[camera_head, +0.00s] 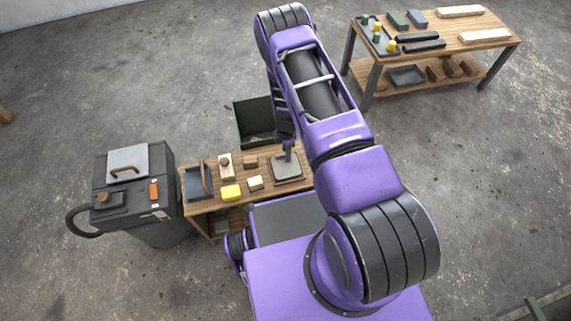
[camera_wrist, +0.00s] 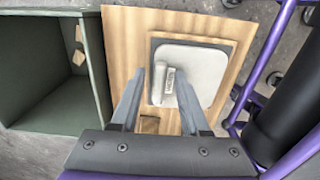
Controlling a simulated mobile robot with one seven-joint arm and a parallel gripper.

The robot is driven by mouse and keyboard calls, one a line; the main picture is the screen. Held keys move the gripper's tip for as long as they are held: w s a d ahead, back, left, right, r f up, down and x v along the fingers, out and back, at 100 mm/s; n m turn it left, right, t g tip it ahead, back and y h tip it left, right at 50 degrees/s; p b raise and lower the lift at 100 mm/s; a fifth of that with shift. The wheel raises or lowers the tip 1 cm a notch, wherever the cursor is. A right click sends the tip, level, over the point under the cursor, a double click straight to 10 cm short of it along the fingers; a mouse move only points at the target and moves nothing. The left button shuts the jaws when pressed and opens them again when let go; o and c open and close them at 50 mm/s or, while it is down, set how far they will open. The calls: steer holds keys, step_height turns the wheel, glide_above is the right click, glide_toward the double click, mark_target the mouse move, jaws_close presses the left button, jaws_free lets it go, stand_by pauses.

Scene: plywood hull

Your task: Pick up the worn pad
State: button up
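A light grey square pad with rounded corners, which appears to be the worn pad (camera_wrist: 207,68), lies on a square board near the end of the wooden bench. It also shows in the head view (camera_head: 287,169). A small grey upright block with a label (camera_wrist: 170,80) stands on it. My gripper (camera_wrist: 169,75) is over the pad, with its two fingers spread apart on either side of the block. I cannot tell whether either finger touches it. In the head view my gripper (camera_head: 288,155) points down at the pad, partly covered by my arm.
A dark wheeled machine (camera_head: 160,170) is at left. A second table (camera_head: 466,38) stands far right.

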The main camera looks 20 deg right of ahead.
jaws_close()
step_height(320, 180, up, 10)
steer(key=p, duration=0.1)
stand_by(0.5)
steer(key=c, duration=0.5)
jaws_free()
jaws_close()
